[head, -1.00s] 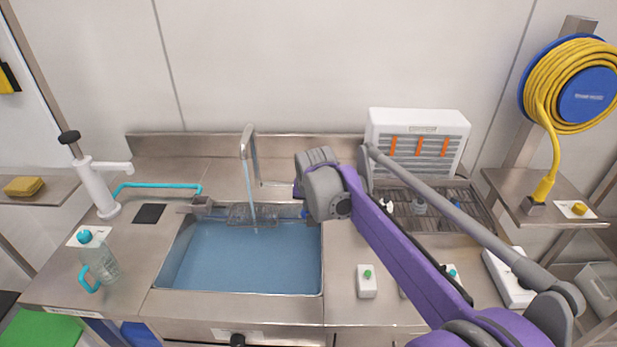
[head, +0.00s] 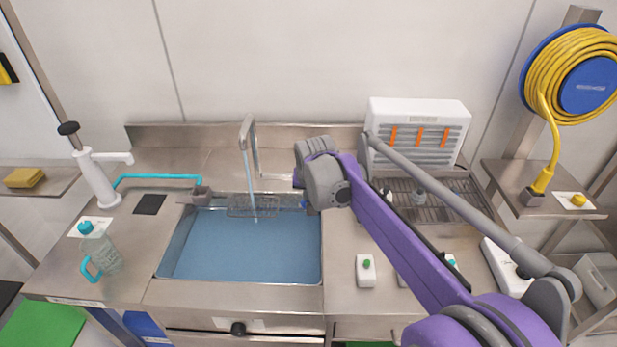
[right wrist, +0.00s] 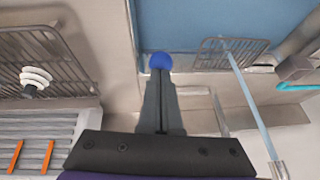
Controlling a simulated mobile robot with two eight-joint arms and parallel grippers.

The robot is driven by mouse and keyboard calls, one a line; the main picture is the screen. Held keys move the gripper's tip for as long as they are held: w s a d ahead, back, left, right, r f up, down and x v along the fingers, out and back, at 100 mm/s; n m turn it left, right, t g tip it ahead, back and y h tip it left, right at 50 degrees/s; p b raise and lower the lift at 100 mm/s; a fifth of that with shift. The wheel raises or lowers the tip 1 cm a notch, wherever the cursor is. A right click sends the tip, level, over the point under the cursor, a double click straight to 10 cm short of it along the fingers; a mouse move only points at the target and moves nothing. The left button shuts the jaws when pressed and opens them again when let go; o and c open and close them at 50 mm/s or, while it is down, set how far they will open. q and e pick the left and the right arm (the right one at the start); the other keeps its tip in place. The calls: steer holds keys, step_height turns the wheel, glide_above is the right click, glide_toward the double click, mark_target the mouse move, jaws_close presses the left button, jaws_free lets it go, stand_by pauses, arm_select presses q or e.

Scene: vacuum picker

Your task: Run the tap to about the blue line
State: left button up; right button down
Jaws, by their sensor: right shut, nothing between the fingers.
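The tap (head: 248,135) stands behind the sink, and a water stream (head: 250,180) runs from its spout into the sink (head: 165,262). Blue water (head: 250,245) covers the sink floor. I cannot make out a separate blue line on the sink wall. My right gripper (right wrist: 160,82) is shut and empty, its tips pointing at a round blue knob (right wrist: 160,61) at the sink's edge. The tips look very close to the knob, but I cannot tell whether they touch. In the head view my right wrist mostly hides the knob. My left gripper is out of view.
A wire basket (head: 252,206) sits at the back of the sink, near the stream. A drying rack (head: 440,212) and white slatted unit (head: 415,135) stand right. A pump dispenser (head: 95,175) and clear bottle (head: 100,250) stand left. Bare counter (head: 340,260) lies right of the sink.

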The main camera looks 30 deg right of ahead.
steer(key=r, duration=0.1)
steer(key=r+p, duration=0.2)
steer(key=shift+w+d+r, duration=0.25)
steer(key=shift+w+r, duration=0.05)
steer(key=shift+r, duration=0.1)
steer(key=v, duration=1)
steer(key=shift+s+f+p, duration=0.25)
steer(key=shift+s+p, duration=0.05)
steer(key=shift+s, duration=0.1)
steer(key=s+a+f+n, duration=0.2)
steer(key=s+a+f, duration=0.2)
steer(key=s+f, duration=0.2)
steer(key=s+a+f+n+y, duration=0.1)
steer(key=s+a+f, duration=0.3)
steer(key=s, duration=0.5)
steer(key=s+a+f+n+y+p, duration=0.1)
steer(key=s+a+f+n, duration=0.3)
steer(key=s+f, duration=0.3)
steer(key=shift+s+a+f, duration=0.3)
steer(key=shift+f, duration=0.4)
